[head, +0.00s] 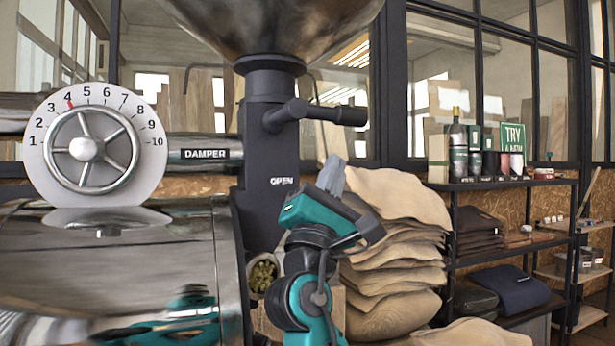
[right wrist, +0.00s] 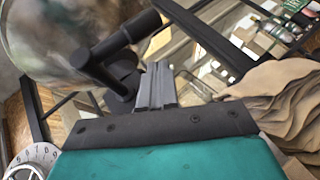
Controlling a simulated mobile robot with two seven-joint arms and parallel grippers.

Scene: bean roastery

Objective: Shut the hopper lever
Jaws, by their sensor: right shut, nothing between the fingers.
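The hopper lever (head: 318,113) is a dark arm with a cylindrical grip, standing out to the right from the dark column (head: 265,140) under the metal hopper (head: 275,22). The word OPEN is on the column below it. My right gripper (head: 332,172) is below the lever, pointing up, with its grey fingers shut and empty. It is apart from the lever in the head view. In the right wrist view the lever (right wrist: 122,38) is beyond and left of the shut fingertips (right wrist: 157,70). My left gripper is not in view.
A damper dial (head: 97,150) with a handwheel stands at left above the shiny metal drum (head: 120,265). Stacked sacks (head: 395,255) rise close to the right of my right gripper. A shelf (head: 520,183) with bottles and cloth stands farther right.

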